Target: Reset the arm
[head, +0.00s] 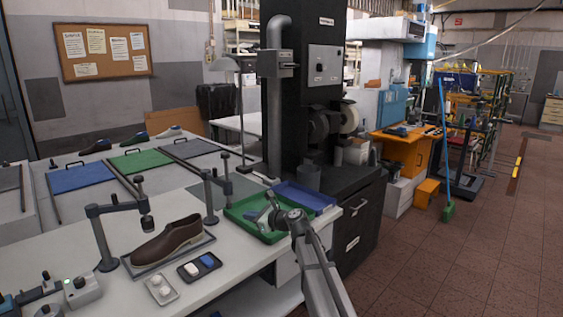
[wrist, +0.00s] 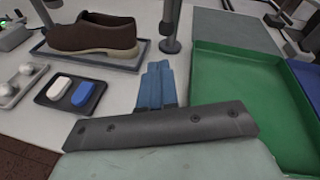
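My gripper (head: 266,212) hangs over the green tray at the right end of the bench in the head view. In the wrist view its blue fingers (wrist: 156,84) lie together beyond a dark grey bar, and I see nothing held between them. A brown shoe (head: 168,240) rests on a grey tray on the bench, to the left of my gripper. The shoe also shows at the upper left of the wrist view (wrist: 95,36), apart from the fingers.
The green tray (head: 236,213) and a blue tray (head: 305,196) stand at the bench's right end. Dark clamp posts (head: 103,245) rise around the shoe. A dark tray (head: 188,275) holds a white and a blue piece. A black machine (head: 310,100) stands behind.

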